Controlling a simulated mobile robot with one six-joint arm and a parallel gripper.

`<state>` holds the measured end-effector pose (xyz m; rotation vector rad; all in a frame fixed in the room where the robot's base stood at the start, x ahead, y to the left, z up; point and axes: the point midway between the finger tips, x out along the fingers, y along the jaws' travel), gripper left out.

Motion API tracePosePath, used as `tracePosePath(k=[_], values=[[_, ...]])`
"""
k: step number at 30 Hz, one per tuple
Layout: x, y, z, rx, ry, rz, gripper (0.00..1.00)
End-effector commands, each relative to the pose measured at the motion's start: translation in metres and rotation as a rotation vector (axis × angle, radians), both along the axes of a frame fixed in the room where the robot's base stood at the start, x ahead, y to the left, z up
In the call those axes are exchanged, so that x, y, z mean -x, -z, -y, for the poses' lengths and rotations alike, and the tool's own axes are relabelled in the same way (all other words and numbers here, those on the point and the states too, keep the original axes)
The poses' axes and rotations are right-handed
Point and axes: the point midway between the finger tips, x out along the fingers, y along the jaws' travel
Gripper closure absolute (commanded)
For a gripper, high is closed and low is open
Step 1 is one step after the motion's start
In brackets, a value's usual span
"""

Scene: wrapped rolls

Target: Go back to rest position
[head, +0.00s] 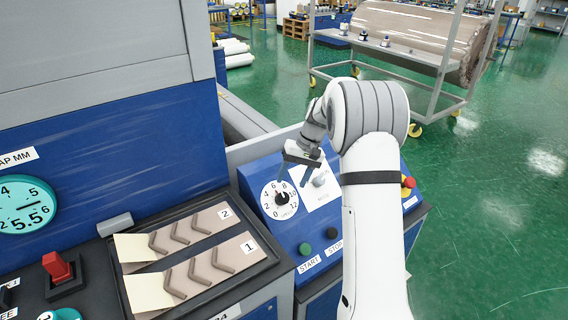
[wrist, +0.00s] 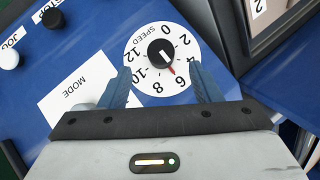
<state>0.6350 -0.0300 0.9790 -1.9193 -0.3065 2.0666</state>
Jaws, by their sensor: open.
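My gripper (head: 292,180) is above the sloped blue control panel (head: 300,228), with its fingers pointing down toward the white SPEED dial (head: 270,207). In the wrist view its two blue fingers (wrist: 160,74) are apart, with nothing held between them. The dial (wrist: 146,40) has a black knob (wrist: 161,53) at its centre, just beyond the fingertips. The knob appears clear of the fingers. My white arm covers part of the panel's right side in the head view.
The white MODE plate (head: 318,187) has a grey knob, partly behind the left finger in the wrist view. START (head: 305,249) and STOP (head: 332,233) buttons sit below. A red emergency button (head: 408,182) is to the right. A wheeled rack (head: 440,65) stands behind; green floor is open at right.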

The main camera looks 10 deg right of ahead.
Motion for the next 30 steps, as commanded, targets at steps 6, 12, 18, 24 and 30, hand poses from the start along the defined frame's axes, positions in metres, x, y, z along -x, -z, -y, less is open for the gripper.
tracePosePath(k=[6, 12, 18, 24, 30], values=[[0.011, -0.013, -0.003, 0.017, -0.002, 0.01, 0.43], [0.064, -0.059, -0.015, 0.096, -0.007, 0.057, 0.43], [0.136, -0.093, -0.025, 0.182, -0.009, 0.114, 0.43], [0.21, -0.11, -0.03, 0.26, -0.012, 0.183, 0.43], [0.281, -0.108, -0.031, 0.328, -0.015, 0.255, 0.43]])
